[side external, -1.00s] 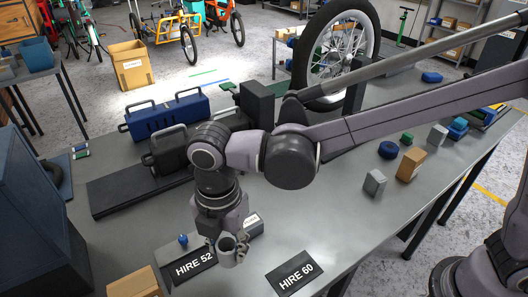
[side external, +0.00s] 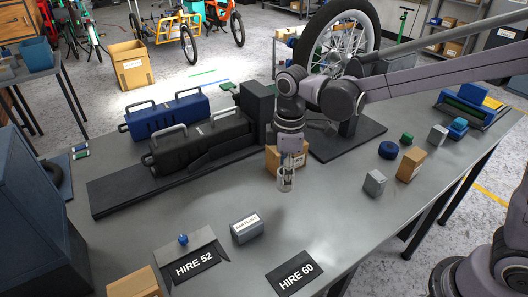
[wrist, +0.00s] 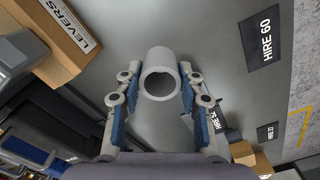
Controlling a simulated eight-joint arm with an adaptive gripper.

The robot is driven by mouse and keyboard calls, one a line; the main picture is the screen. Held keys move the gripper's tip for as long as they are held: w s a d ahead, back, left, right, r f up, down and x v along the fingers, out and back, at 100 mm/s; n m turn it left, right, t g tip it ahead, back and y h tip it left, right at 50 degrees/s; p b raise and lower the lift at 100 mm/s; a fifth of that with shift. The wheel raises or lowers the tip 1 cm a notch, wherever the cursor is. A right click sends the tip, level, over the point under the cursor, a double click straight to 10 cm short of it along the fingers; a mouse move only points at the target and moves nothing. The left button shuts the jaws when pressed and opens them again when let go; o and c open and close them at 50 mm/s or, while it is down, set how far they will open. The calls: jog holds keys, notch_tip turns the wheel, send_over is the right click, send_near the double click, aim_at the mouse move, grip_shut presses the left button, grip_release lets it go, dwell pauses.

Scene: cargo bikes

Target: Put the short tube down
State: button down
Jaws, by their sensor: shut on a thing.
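The short tube (wrist: 161,82) is a grey hollow cylinder, held between the two fingers of my gripper (wrist: 157,99). In the wrist view its open end faces the camera. In the side view my gripper (side external: 286,174) points down over the middle of the grey table, with the tube (side external: 286,184) low between its fingertips. I cannot tell whether the tube touches the table top. The HIRE 60 plate (side external: 295,274) lies at the front edge, also visible in the wrist view (wrist: 262,40). The HIRE 52 plate (side external: 195,263) lies to its left.
A cardboard box (side external: 272,160) stands close behind my gripper; the wrist view shows a box marked LEVERS (wrist: 62,38). A small grey box (side external: 247,228) is front left. Black (side external: 200,145) and blue (side external: 170,115) cases lie behind. A grey block (side external: 374,183) is right; table between is clear.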

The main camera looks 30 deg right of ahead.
jog(key=d+f+m, duration=0.1)
jog(key=d+m, duration=0.6)
jog(key=d, duration=0.2)
jog(key=w+d+f+m, duration=0.1)
jog(key=d+m, duration=0.3)
jog(key=d, duration=0.1)
jog(key=shift+f+m, duration=0.3)
jog(key=shift+f, duration=0.05)
notch_tip(320, 180, up, 16)
jog(key=w+a+n, duration=0.7)
jog(key=w+a, duration=0.4)
jog(key=a, duration=0.3)
jog(key=f, duration=1.6)
jog(key=shift+s, duration=0.35)
jog(key=shift+f, duration=2.3)
jog(key=shift+f, duration=0.15)
